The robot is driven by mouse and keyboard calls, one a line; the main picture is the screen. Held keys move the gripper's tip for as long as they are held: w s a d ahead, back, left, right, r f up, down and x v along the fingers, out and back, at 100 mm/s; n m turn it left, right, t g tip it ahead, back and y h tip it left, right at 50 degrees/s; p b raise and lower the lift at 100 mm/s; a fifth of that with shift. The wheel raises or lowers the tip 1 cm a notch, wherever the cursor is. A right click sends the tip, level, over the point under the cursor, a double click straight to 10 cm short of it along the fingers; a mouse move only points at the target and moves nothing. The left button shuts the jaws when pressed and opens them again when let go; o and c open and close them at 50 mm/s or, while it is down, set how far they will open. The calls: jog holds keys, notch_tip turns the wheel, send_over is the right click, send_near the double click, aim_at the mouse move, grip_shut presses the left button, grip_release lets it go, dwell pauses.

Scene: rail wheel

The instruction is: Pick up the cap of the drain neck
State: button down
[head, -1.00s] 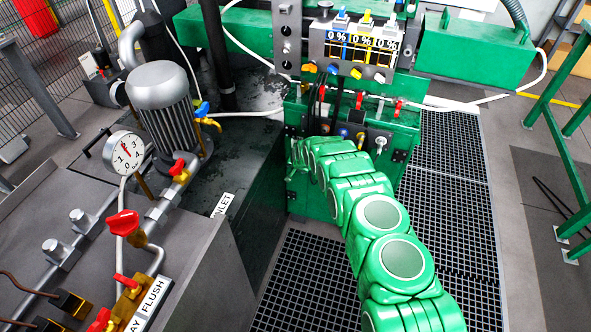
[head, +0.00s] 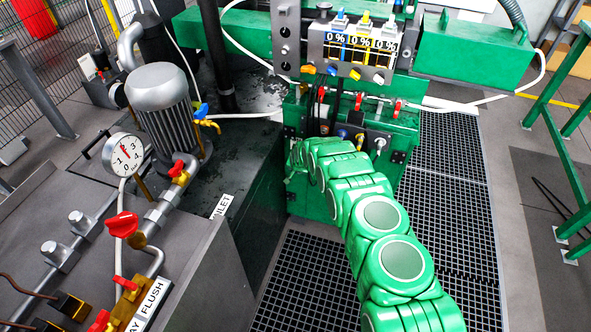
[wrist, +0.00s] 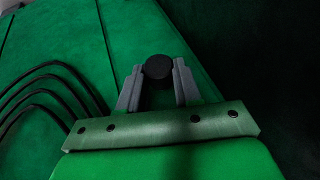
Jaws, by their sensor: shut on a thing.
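In the wrist view, my gripper (wrist: 158,80) has its two grey fingers on either side of a round black cap (wrist: 158,66). The cap sits between the fingertips, and the fingers are closed on its sides. A green painted surface lies behind it. The drain neck itself cannot be made out, and I cannot tell whether the cap is still on it. In the head view my green arm reaches to the green machine, and its far end hides the gripper and the cap.
Several black cables (wrist: 55,90) curve at the left of the wrist view. In the head view, the green machine (head: 400,140) carries red-handled valves and a hose. A grey tank with a motor (head: 160,95) and gauge (head: 124,155) stands left. Floor grating (head: 455,160) lies right.

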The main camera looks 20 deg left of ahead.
jog(key=shift+s+r, duration=0.35)
jog(key=shift+r, duration=0.05)
jog(key=s+d+r, duration=0.2)
jog(key=s+r, duration=0.5)
jog(key=s, duration=0.6)
dwell(0.8)
jog(key=shift+d, duration=0.1)
jog(key=shift+w+r, duration=0.1)
jog(key=shift+w, duration=0.05)
